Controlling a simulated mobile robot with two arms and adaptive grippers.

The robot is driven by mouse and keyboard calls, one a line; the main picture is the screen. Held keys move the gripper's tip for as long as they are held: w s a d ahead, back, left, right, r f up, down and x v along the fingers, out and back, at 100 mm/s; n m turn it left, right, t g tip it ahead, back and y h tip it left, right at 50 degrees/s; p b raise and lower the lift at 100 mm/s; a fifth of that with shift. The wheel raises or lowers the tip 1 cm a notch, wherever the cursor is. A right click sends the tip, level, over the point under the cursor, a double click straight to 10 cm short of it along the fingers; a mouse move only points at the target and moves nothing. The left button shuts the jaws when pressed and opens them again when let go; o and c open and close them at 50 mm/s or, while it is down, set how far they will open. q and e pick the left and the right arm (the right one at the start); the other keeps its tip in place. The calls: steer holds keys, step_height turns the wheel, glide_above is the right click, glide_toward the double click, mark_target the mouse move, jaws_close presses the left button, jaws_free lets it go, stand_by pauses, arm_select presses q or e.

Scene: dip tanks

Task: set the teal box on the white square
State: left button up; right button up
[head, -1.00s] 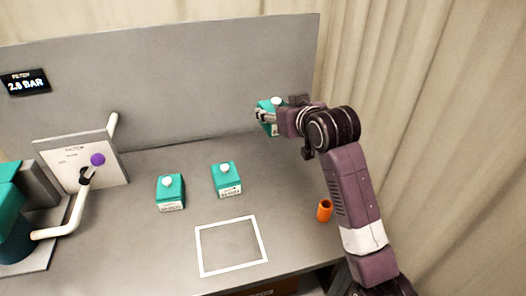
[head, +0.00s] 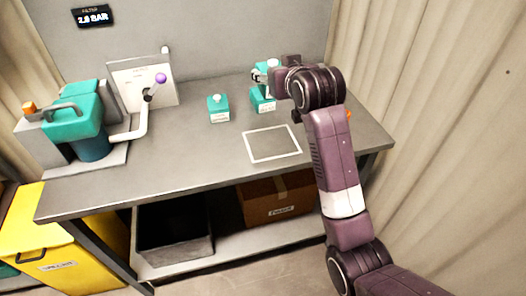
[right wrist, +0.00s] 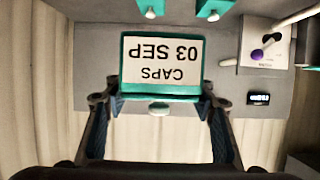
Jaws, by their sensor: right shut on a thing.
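My right gripper (head: 275,76) is shut on a teal box (head: 272,64) with a white knob, partly hidden by the gripper. In the right wrist view the teal box (right wrist: 122,64) sits between the fingers (right wrist: 158,98); its white label reads "CAPS 03 SEP" upside down. Two more teal boxes stand on the grey table, one on the left (head: 218,114) and one on the right (head: 262,103), just below the held box in the picture. The white square (head: 272,159) is an empty outline on the table in front of them. My left gripper is not in view.
A panel with a purple-knobbed lever (head: 160,78) and teal-lidded equipment (head: 74,110) stand at the table's left.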

step_height(320, 180, down, 4)
steer(key=shift+w, duration=0.1)
step_height(320, 180, down, 12)
steer(key=shift+w+r+p, duration=0.1)
steer(key=shift+r+p, duration=0.1)
steer(key=shift+p, duration=0.4)
step_height(320, 180, down, 4)
steer(key=shift+r, duration=0.25)
steer(key=shift+f, duration=0.3)
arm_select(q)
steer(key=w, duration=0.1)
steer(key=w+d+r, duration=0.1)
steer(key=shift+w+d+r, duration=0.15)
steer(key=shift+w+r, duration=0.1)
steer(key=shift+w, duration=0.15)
arm_select(e)
steer(key=shift+f, duration=0.15)
steer(key=o, duration=0.8)
steer(key=shift+f, duration=0.1)
steer(key=o, duration=0.4)
